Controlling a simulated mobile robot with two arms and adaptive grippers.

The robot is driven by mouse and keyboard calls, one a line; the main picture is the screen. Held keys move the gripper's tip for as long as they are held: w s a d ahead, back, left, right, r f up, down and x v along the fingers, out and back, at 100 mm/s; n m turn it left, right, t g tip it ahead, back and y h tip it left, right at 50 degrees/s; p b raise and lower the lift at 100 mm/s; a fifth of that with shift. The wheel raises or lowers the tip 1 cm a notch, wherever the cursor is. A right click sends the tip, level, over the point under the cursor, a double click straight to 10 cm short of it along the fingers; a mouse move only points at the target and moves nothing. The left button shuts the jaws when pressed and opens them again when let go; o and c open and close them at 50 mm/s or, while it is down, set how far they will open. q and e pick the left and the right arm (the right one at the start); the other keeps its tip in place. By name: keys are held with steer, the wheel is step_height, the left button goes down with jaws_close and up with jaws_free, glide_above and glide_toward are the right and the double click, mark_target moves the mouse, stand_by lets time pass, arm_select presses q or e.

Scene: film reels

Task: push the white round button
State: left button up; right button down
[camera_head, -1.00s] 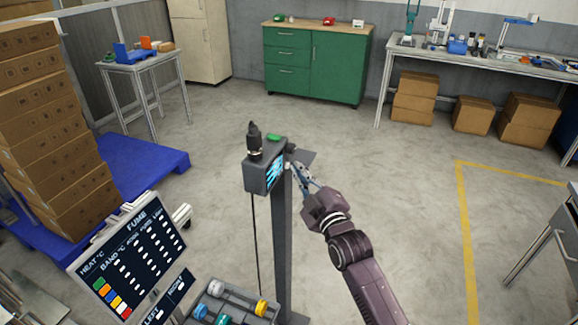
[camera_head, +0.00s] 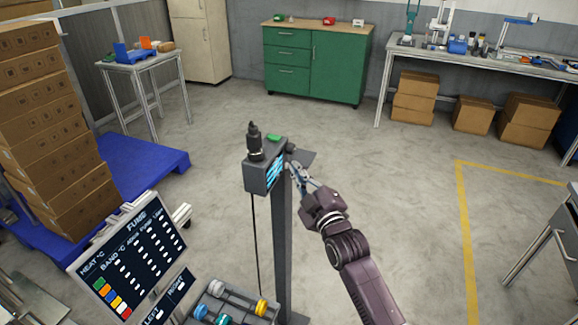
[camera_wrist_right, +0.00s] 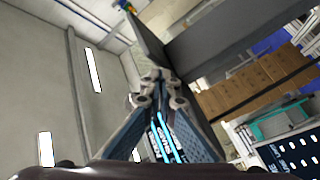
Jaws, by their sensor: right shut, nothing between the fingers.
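I cannot pick out a white round button for certain in either view. A dark grey control box (camera_head: 256,176) with a lit blue screen (camera_head: 275,173) stands on a post, with a black knob-like part (camera_head: 254,142) and a green piece (camera_head: 273,138) on top. My right gripper (camera_head: 291,164) is shut and empty, its tips close to the box's right side; I cannot tell whether they touch. In the right wrist view, its fingers (camera_wrist_right: 156,82) meet in front of a dark grey surface (camera_wrist_right: 220,35), and blue screen lines show between them. My left gripper is not in view.
A tilted panel (camera_head: 130,255) with labels and coloured squares stands at lower left, beside a tray of coloured rollers (camera_head: 232,298). Stacked cartons (camera_head: 50,130) rest on a blue pallet (camera_head: 150,165). The floor right of the post is clear.

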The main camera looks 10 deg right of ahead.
steer(key=shift+s+d+p, duration=0.3)
steer(key=shift+s+d, duration=0.2)
steer(key=shift+d, duration=0.1)
steer(key=shift+s+d+p, duration=0.4)
steer(key=shift+s+d, duration=0.3)
steer(key=shift+d, duration=0.35)
steer(key=shift+s+d+p, duration=0.4)
steer(key=shift+s+d, duration=0.3)
steer(key=shift+d, duration=0.3)
